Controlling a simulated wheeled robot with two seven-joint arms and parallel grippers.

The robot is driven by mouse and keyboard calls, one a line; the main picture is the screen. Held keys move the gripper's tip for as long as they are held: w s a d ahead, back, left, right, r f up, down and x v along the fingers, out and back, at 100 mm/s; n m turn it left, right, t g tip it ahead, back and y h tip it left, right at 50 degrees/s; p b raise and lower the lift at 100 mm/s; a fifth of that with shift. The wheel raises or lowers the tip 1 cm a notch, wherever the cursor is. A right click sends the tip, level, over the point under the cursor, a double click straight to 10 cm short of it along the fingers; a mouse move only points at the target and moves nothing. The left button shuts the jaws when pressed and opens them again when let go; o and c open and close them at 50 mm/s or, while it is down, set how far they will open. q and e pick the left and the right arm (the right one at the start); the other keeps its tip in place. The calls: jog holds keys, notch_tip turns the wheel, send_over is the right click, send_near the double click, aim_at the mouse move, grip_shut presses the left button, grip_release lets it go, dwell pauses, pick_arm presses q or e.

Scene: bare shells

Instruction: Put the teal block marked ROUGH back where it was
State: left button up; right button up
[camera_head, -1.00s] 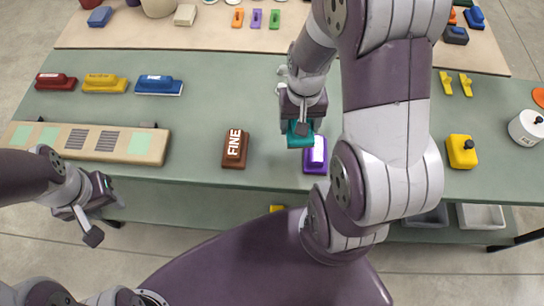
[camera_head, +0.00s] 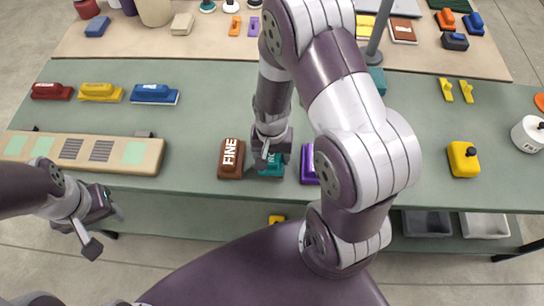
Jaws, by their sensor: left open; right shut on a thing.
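The teal block (camera_head: 271,168) is at the front of the green table, in the gap between the brown block marked FINE (camera_head: 232,158) and a purple block (camera_head: 309,164). My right gripper (camera_head: 270,154) is shut on it from above and covers part of its lettering, so I cannot read the mark in full. I cannot tell whether the block touches the table top. My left gripper (camera_head: 93,231) is open and empty, low at the left in front of the table edge.
A long beige board (camera_head: 88,151) with green and grey patches lies at the left front. Red, yellow and blue blocks (camera_head: 154,94) stand behind it. A yellow block (camera_head: 463,159) stands at the right. My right arm hides much of the table's middle.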

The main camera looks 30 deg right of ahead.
jog(key=shift+d+f, duration=0.1)
jog(key=shift+f, duration=0.85)
jog(key=shift+f, duration=0.2)
jog(key=o, duration=1)
notch_tip(320, 180, up, 12)
jog(key=shift+s+r, duration=0.1)
jog(key=shift+r, duration=0.15)
jog(key=s+r+n, duration=0.1)
jog(key=n, duration=0.1)
jog(key=s+a+r+n+t, duration=0.1)
jog(key=n, duration=0.1)
jog(key=s+a+r+n, duration=0.1)
jog(key=n, duration=0.1)
jog(key=shift+s+a+r+n, duration=0.15)
jog(key=shift+s+n, duration=0.15)
jog(key=shift+s, duration=0.05)
